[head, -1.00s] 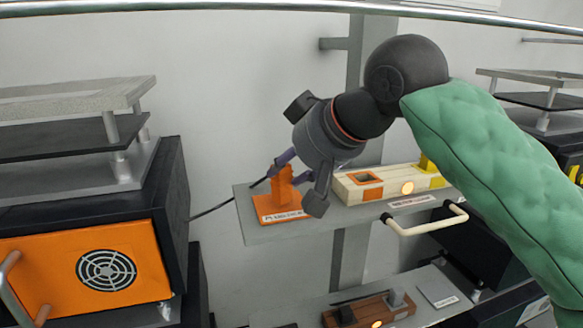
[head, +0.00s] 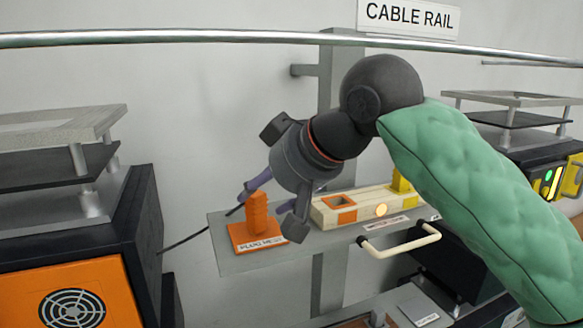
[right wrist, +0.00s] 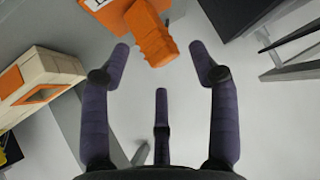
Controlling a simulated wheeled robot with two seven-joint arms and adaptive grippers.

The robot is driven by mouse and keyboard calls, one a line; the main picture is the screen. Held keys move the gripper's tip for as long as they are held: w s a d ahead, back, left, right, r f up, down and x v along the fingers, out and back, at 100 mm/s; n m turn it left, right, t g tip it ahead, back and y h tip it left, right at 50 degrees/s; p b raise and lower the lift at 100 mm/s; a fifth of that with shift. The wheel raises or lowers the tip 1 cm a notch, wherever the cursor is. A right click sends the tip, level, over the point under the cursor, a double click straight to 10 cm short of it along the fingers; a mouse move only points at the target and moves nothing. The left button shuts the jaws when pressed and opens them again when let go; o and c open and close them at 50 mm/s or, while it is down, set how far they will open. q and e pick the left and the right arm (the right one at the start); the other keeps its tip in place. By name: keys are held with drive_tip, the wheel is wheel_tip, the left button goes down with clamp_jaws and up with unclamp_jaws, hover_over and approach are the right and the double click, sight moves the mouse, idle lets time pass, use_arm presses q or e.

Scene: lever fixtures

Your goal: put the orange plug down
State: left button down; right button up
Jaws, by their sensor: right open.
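The orange plug (head: 257,211) stands upright on its orange base, labelled as the plug rest (head: 240,240), near the left end of a grey shelf. A dark cable (head: 186,241) runs from behind the plug to the left. My right gripper (head: 270,212) is open, with its fingers around and just behind the plug's place in the head view. In the right wrist view the plug (right wrist: 152,45) shows between and beyond the spread fingertips (right wrist: 158,50), with no clear contact. My left gripper is not in view.
A cream block with an orange-framed socket (head: 341,201) and a lit lamp sits right of the plug. A cream handle (head: 400,242) juts out in front of the shelf. A dark box with an orange front (head: 75,290) stands left. A metal rail (head: 250,38) crosses above.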

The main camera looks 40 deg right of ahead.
drive_tip(key=p+v, duration=0.1)
drive_tip(key=v, duration=0.9)
drive_tip(key=shift+s+r+p, duration=0.2)
drive_tip(key=shift+p, duration=0.1)
